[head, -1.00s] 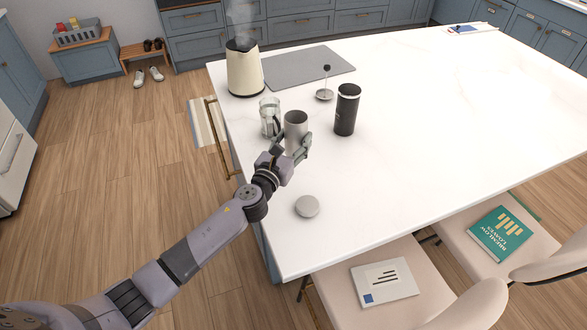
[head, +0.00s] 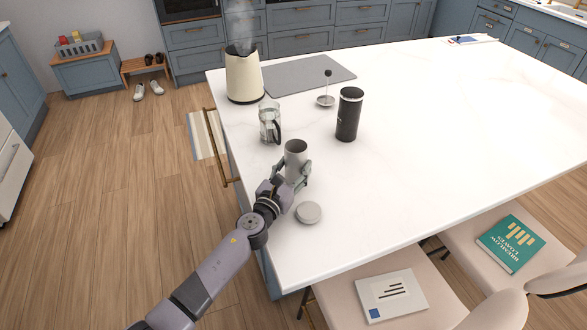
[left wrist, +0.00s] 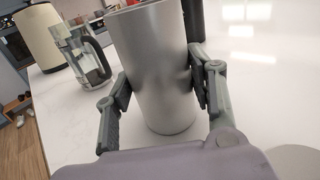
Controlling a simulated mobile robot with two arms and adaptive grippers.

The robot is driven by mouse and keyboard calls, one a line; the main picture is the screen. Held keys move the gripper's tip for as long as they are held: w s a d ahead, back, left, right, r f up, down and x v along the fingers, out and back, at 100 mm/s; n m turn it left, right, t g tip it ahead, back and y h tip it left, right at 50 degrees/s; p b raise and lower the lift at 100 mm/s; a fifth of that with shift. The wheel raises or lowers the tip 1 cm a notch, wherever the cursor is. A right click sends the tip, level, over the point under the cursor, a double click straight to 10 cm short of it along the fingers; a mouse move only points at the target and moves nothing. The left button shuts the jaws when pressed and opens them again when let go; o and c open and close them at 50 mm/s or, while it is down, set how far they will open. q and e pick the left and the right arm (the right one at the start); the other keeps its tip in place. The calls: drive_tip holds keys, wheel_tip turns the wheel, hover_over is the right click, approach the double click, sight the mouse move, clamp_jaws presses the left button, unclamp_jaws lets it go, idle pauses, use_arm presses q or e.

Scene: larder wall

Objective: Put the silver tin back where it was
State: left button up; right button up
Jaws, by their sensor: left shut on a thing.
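The silver tin (head: 295,155) is an open, upright cylinder above the white island top. My left gripper (head: 290,175) is shut on it. In the left wrist view the silver tin (left wrist: 156,65) stands upright between the two fingers of the left gripper (left wrist: 160,95). Whether its base touches the counter I cannot tell. A round grey lid (head: 308,212) lies on the counter in front of the gripper. My right gripper is not in view.
Behind the tin are a glass press jug (head: 269,124), a black canister (head: 348,115), a plunger (head: 326,98) and a steaming cream kettle (head: 243,75). A grey mat (head: 308,68) lies farther back. The right side of the white island (head: 450,110) is mostly clear.

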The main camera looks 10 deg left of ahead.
use_arm(q)
drive_tip(key=o, duration=1.3)
drive_tip(key=shift+r, duration=0.1)
drive_tip(key=v, duration=1.2)
